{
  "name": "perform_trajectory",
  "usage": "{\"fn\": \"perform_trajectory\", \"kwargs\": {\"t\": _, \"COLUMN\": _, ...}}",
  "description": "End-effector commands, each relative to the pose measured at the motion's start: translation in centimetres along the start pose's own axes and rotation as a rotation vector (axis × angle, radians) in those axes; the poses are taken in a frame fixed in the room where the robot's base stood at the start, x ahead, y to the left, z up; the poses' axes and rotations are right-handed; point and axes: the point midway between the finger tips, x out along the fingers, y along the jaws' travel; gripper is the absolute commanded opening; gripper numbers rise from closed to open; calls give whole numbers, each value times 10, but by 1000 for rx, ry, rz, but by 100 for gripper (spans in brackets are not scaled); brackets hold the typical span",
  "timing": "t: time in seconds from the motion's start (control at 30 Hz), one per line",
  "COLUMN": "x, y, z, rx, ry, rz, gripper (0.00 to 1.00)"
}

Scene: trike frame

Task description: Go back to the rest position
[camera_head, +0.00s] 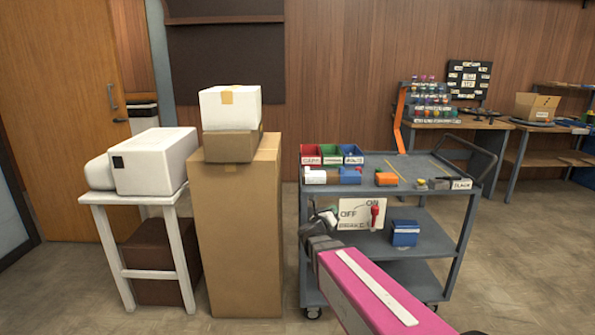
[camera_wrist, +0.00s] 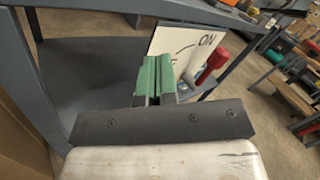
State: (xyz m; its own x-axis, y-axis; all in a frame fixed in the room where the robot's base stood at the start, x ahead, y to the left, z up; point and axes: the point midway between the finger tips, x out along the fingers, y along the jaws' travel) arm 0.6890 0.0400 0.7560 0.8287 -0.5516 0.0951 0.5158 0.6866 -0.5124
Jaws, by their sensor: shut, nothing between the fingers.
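My gripper (camera_wrist: 157,85) is shut and empty, with its green finger pads together in the wrist view. In the head view my gripper (camera_head: 322,219) is in front of the left part of the cart, beside the white switch panel (camera_head: 350,213). The panel is marked OFF and ON and has a red lever (camera_head: 375,215) at the ON side. In the wrist view the red lever (camera_wrist: 213,64) is just right of the fingers and apart from them. The panel (camera_wrist: 188,44) is behind the fingers and partly hidden by them.
The grey cart (camera_head: 440,236) holds red, green and blue bins (camera_head: 333,155) on top and a blue box (camera_head: 405,232) on its middle shelf. A tall cardboard box (camera_head: 240,235) and a white stand (camera_head: 150,235) are to the left. Workbenches are at the back right.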

Motion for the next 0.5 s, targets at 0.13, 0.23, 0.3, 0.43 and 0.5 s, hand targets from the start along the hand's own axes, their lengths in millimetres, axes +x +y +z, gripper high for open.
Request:
{"fn": "perform_trajectory", "kwargs": {"t": 0.13, "x": -2, "y": 21, "z": 5, "rx": -295, "ry": -126, "rz": 222, "gripper": 0}}
{"fn": "perform_trajectory", "kwargs": {"t": 0.23, "x": -9, "y": 38, "z": 1, "rx": -511, "ry": -219, "rz": 369, "gripper": 0}}
{"fn": "perform_trajectory", "kwargs": {"t": 0.3, "x": -17, "y": 48, "z": -4, "rx": -666, "ry": -287, "rz": 470, "gripper": 0}}
{"fn": "perform_trajectory", "kwargs": {"t": 0.43, "x": -35, "y": 63, "z": -24, "rx": -955, "ry": -418, "rz": 655, "gripper": 0}}
{"fn": "perform_trajectory", "kwargs": {"t": 0.5, "x": -47, "y": 68, "z": -38, "rx": -1110, "ry": -490, "rz": 755, "gripper": 0}}
